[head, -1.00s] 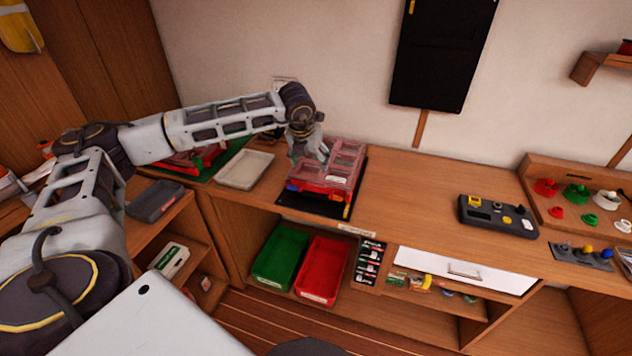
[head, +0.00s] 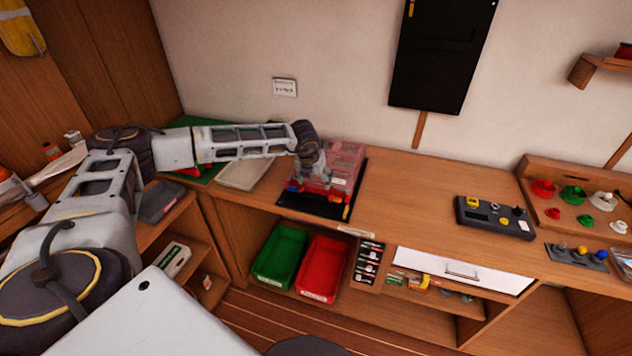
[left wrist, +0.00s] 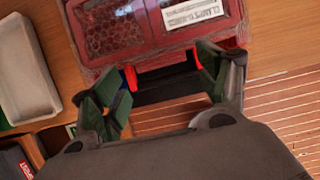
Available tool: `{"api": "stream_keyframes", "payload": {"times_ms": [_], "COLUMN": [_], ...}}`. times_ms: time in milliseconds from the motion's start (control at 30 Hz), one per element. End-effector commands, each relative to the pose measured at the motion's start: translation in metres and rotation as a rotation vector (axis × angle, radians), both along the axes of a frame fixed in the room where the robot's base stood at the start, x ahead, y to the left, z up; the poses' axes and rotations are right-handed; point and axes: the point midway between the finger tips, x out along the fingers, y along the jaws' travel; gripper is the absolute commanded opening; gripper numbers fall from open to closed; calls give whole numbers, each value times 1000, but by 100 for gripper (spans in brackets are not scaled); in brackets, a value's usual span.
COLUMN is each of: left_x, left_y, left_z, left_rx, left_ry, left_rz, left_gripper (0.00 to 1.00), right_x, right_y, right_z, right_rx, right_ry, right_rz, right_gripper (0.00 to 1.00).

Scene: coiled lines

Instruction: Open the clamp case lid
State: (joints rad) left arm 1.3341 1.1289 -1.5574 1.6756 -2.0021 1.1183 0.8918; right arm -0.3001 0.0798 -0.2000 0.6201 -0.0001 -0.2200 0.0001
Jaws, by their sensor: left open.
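The clamp case (head: 345,165) is a red case with a clear lid, standing on a black mat (head: 318,207) on the bench. Its lid looks shut. In the left wrist view the case (left wrist: 150,52) fills the upper part, with a white label reading "CLAMPS" (left wrist: 192,12) on its top. My left gripper (head: 308,180) is over the front of the case in the head view, hiding part of it. In the left wrist view my left gripper (left wrist: 165,90) is open, its fingers apart at the front edge of the case. My right gripper is not in view.
A pale tray (head: 245,172) lies left of the case. A grey control box (head: 495,217) stands on the bench to the right, with clear bench between. Green (head: 280,253) and red (head: 322,268) bins sit on the shelf below. A wall rises behind.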

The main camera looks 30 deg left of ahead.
Motion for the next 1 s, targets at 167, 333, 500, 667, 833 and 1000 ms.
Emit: {"api": "stream_keyframes", "payload": {"times_ms": [167,333,500,667,833,1000], "left_x": [7,11,11,11,11,11], "left_y": [2,2,3,2,3,3], "left_z": [-17,-26,-29,-29,-29,-29], "left_rx": [0,0,0,0,0,0], "left_ry": [2,1,0,1,0,0], "left_rz": [0,0,-1,0,0,0], "left_gripper": [75,75,75,75,58,36], "right_x": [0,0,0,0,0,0], "right_y": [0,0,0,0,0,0], "right_z": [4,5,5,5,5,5], "right_rx": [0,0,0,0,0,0], "right_ry": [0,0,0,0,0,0], "right_rz": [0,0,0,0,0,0], "right_gripper": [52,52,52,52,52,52]}}
